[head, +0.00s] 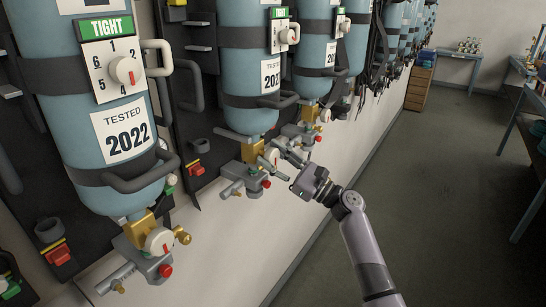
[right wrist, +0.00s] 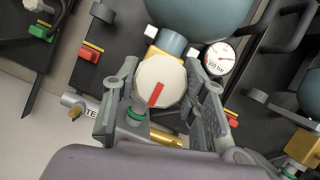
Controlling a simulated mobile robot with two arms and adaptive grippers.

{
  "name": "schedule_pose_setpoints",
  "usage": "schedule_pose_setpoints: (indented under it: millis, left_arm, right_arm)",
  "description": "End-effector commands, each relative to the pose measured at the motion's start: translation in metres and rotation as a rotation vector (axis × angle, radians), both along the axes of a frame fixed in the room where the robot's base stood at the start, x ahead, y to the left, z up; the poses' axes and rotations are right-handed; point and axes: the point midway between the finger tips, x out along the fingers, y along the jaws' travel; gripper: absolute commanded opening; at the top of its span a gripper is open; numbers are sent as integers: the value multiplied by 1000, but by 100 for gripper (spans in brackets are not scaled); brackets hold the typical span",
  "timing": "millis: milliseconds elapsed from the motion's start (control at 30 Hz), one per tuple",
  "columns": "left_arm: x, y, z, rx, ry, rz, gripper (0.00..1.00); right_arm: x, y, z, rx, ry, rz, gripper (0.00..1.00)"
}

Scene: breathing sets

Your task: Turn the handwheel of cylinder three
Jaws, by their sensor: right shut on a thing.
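My right gripper (head: 283,158) reaches in from the lower right to the valve under the second blue cylinder (head: 250,75) from the left in the head view. Its fingers stand on either side of a cream handwheel (right wrist: 160,82) with a red mark and are shut on it. In the head view that handwheel (head: 272,157) is partly hidden by the fingers. A brass valve body (head: 252,151) is beside it. In the right wrist view a round gauge (right wrist: 219,58) marked bar is just right of the fingers. No number tells which cylinder is three. My left gripper is out of view.
The nearest blue cylinder (head: 110,150) has a TIGHT sign and its own handwheel (head: 159,241). Another cylinder (head: 316,60) stands close beyond the gripped valve. A wooden drawer unit (head: 419,88) and tables are farther back. The floor (head: 440,190) on the right is clear.

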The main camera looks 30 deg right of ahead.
Motion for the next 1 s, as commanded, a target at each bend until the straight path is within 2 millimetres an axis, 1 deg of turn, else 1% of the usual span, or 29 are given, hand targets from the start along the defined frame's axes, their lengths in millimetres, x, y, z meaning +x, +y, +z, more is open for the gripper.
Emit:
schedule_pose_setpoints:
  millis: [200, 233, 533, 867, 1000]
  left_arm:
    - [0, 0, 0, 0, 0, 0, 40]
    - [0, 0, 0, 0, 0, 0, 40]
    - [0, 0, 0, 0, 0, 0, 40]
    - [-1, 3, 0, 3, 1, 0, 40]
    - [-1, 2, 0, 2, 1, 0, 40]
  right_arm:
    - [0, 0, 1, 1, -2, 0, 12]
    - [0, 0, 1, 1, -2, 0, 40]
    - [0, 0, 1, 0, -1, -1, 60]
    - [-1, -1, 0, 0, -1, -1, 60]
    - [-13, -8, -7, 1, 1, -1, 60]
